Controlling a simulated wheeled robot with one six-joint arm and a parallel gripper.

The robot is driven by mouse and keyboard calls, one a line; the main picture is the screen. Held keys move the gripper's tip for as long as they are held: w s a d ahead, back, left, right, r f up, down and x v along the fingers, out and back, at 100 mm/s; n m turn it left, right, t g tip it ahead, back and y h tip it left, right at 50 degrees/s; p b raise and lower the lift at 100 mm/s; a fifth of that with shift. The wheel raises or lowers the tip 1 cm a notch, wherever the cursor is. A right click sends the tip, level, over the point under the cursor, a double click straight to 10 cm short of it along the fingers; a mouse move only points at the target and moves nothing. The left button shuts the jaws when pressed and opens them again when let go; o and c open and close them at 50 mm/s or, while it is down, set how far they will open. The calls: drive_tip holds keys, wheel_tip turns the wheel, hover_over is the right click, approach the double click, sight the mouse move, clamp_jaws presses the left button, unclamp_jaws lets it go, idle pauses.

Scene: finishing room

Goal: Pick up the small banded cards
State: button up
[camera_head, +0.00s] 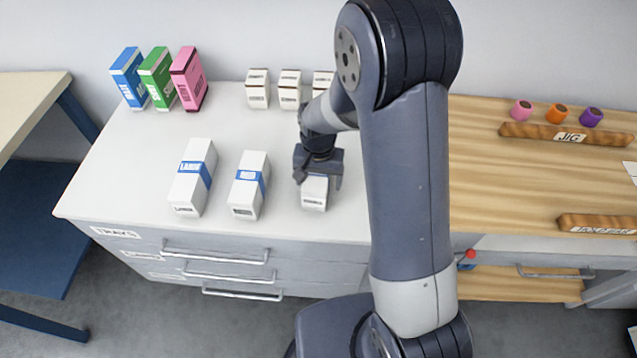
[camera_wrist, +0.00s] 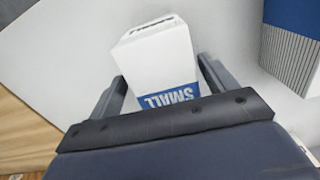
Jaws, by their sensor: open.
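The small banded cards (camera_head: 314,194) are a white block with a blue band, standing on the white counter, partly under my gripper (camera_head: 318,172) in the head view. In the wrist view the small banded cards (camera_wrist: 158,62) show a blue band reading SMALL, upside down. My gripper (camera_wrist: 165,88) is open, with one finger on each side of the block. Whether the fingers touch it I cannot tell. The palm hides the block's near end in the wrist view.
To the left stand a larger white block with a blue band marked LARGE (camera_head: 193,178) and another banded block (camera_head: 249,185). Blue, green and pink boxes (camera_head: 158,78) and several small white boxes (camera_head: 290,90) stand at the back. A wooden surface (camera_head: 510,170) lies right.

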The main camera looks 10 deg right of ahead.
drive_tip(key=shift+f, duration=0.3)
drive_tip(key=shift+c, duration=0.2)
drive_tip(key=c, duration=1)
drive_tip(key=shift+c, duration=0.8)
drive_tip(key=shift+r, duration=0.15)
